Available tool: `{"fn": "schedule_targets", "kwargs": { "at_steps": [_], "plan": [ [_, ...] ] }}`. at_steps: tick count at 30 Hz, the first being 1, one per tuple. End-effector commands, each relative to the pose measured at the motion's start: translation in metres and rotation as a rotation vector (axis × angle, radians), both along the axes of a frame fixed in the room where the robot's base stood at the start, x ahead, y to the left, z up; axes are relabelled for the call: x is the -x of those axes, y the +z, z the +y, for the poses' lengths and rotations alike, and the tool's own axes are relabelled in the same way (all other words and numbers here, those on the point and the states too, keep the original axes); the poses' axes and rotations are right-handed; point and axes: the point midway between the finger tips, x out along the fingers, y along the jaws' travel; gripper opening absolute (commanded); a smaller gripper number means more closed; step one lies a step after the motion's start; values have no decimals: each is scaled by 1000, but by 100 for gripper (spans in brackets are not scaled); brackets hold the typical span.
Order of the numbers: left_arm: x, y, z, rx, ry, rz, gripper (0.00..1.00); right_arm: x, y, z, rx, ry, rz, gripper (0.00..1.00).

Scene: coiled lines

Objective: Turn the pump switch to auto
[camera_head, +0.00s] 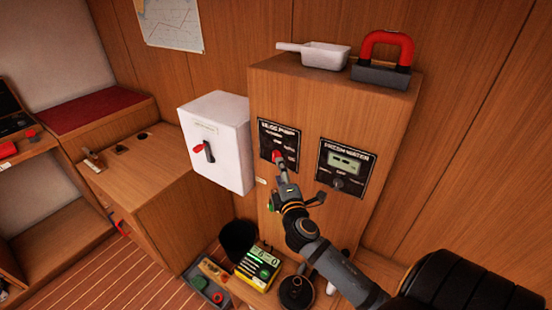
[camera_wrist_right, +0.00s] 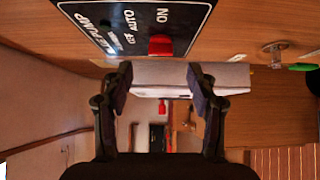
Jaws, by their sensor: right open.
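The black bilge pump panel (camera_head: 279,140) is on the front of the wooden cabinet, with a red switch (camera_head: 276,156) low on it. In the right wrist view the panel (camera_wrist_right: 120,25) appears turned, with OFF, AUTO and ON lettering. The red switch (camera_wrist_right: 160,45) shows there close to the ON and AUTO words; I cannot tell exactly which it points at. My right gripper (camera_head: 281,168) is at the panel's lower edge, just by the switch. In the wrist view its fingers (camera_wrist_right: 158,85) are open and empty, with the switch above the gap. My left gripper is out of view.
A fresh water panel (camera_head: 346,168) is right of the pump panel. A white box (camera_head: 217,140) with a red-and-black lever stands out at the left. A white scoop (camera_head: 318,54) and a red-handled block (camera_head: 384,62) sit on top.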

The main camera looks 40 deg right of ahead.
Motion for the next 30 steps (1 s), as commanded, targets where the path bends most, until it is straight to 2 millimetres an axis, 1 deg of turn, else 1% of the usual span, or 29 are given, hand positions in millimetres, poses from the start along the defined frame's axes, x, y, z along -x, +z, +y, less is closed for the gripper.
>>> {"fn": "schedule_targets", "kwargs": {
  "at_steps": [1, 3, 6, 9, 13, 20, 30],
  "plan": [
    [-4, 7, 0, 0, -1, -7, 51, -11, 5, -5, 1, -2, -2, 58],
    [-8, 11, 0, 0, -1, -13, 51, -24, 4, -10, 1, -1, -2, 58],
    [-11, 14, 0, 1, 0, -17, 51, -40, 3, -17, -1, -1, -1, 58],
    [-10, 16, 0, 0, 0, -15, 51, -51, 1, -21, -1, -1, 1, 58],
    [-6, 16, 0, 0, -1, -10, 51, -57, 0, -23, -2, 1, 0, 58],
    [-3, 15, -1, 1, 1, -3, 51, -57, 0, -23, -3, 1, 1, 58],
    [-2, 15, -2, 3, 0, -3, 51, -57, 0, -23, -3, 1, 1, 12]
  ]
}}
